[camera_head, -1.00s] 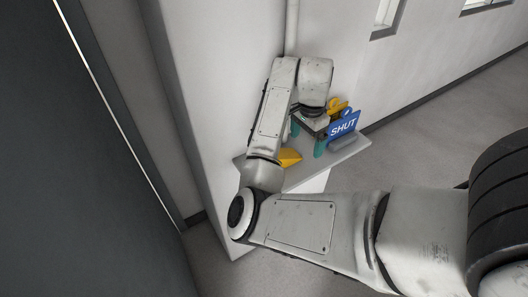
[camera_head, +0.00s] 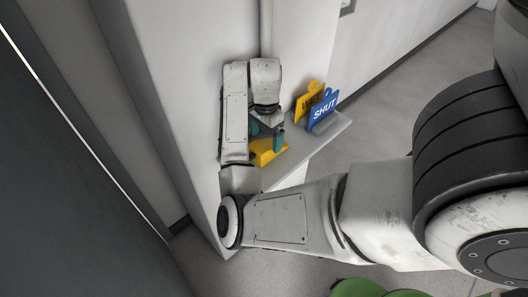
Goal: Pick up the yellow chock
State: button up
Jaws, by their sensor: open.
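The yellow chock (camera_head: 268,153) lies on a small grey shelf (camera_head: 322,138) against the wall, near the shelf's left end. My gripper (camera_head: 267,141) has teal fingers and hangs above the chock, open. One finger is on the right of the chock in the picture and another shows behind it. My arm hides part of the chock's left side. I cannot tell whether the fingers touch the chock.
A yellow "WAIT"-like sign (camera_head: 309,98), partly covered, and a blue "SHUT" sign (camera_head: 325,108) stand in a grey holder (camera_head: 324,126) to the right on the shelf. A pipe (camera_head: 266,28) runs down the wall behind. Green round shapes (camera_head: 362,288) show at the bottom edge.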

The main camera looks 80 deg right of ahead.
aim_at(265, 144)
jog(key=f, duration=0.1)
jog(key=f+b, duration=0.1)
jog(key=shift+a+f, duration=0.3)
jog(key=shift+f, duration=0.1)
jog(key=shift+f+p, duration=0.35)
jog(key=shift+f, duration=0.65)
jog(key=shift+c, duration=0.2)
jog(key=c, duration=1.4)
